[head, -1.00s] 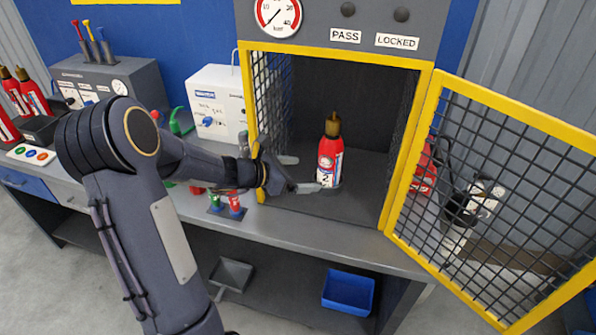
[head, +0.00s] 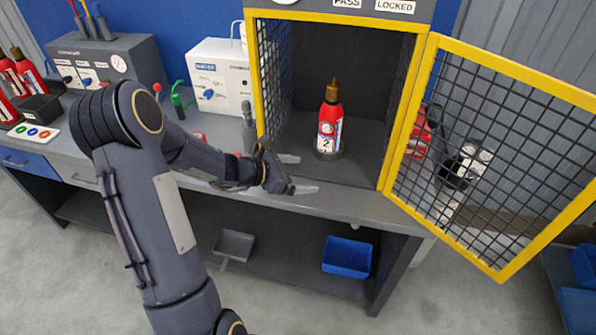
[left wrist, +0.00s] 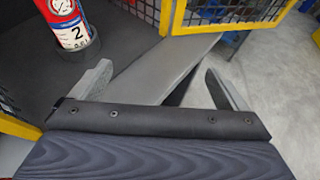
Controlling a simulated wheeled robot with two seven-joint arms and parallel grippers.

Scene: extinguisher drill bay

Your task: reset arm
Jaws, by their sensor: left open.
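My left gripper (head: 300,174) is open and empty at the front edge of the open cage. Its two fingers also show apart in the left wrist view (left wrist: 157,76), with nothing between them. A red extinguisher (head: 329,128) with a brass-coloured top and a "2" label stands upright inside the cage, behind the fingers and apart from them. Its lower part shows at the top left of the left wrist view (left wrist: 82,22). My right gripper is not in view.
The yellow-framed mesh door (head: 490,160) stands open to the right. A white box (head: 218,85) and a dark grey box (head: 108,68) stand on the bench at left. A blue bin (head: 347,257) and a grey scoop (head: 234,246) lie on the lower shelf.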

